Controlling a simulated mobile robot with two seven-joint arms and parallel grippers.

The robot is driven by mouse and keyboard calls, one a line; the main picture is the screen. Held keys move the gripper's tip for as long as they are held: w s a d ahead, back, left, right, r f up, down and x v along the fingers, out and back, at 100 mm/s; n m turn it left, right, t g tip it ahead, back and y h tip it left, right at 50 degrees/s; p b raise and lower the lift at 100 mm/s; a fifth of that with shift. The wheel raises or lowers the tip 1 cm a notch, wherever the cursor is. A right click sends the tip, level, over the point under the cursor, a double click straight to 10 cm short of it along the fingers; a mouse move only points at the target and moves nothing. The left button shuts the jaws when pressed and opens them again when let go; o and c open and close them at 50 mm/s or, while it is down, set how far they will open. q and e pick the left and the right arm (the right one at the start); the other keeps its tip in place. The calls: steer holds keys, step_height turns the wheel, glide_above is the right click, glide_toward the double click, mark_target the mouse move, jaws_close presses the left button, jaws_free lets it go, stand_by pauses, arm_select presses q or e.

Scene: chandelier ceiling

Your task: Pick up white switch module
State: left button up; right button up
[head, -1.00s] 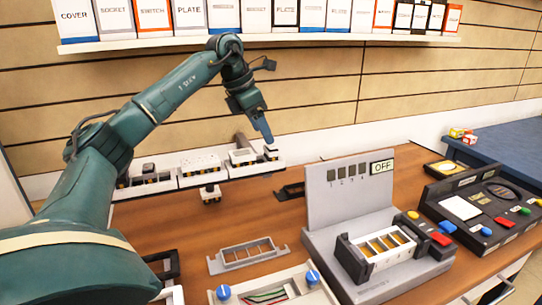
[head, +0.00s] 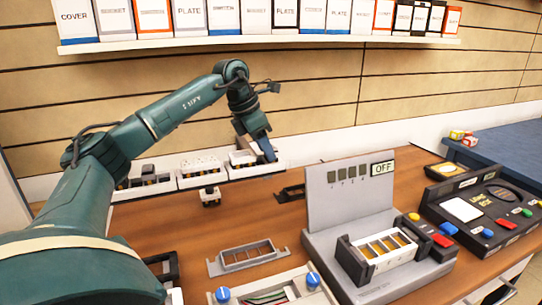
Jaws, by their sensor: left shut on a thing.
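My left gripper (head: 266,150) reaches down into the right-hand white bin (head: 272,170) of the row at the back of the workbench. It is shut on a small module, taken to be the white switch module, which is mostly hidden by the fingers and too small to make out. Another pale piece (head: 242,157) lies in the same bin, left of the fingers. My right gripper is not in view.
A white socket bin (head: 200,177) and a bin of dark modules (head: 146,187) stand to the left. A small module (head: 209,196) sits before them. A grey frame (head: 247,258), a test stand with an OFF sign (head: 383,168) and a black console (head: 475,215) occupy the bench.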

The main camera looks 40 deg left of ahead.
arm_select(q)
steer(key=c, duration=0.3)
steer(key=shift+c, duration=0.2)
step_height(320, 180, up, 10)
steer(key=p, duration=0.1)
steer(key=shift+p, duration=0.3)
stand_by(0.3)
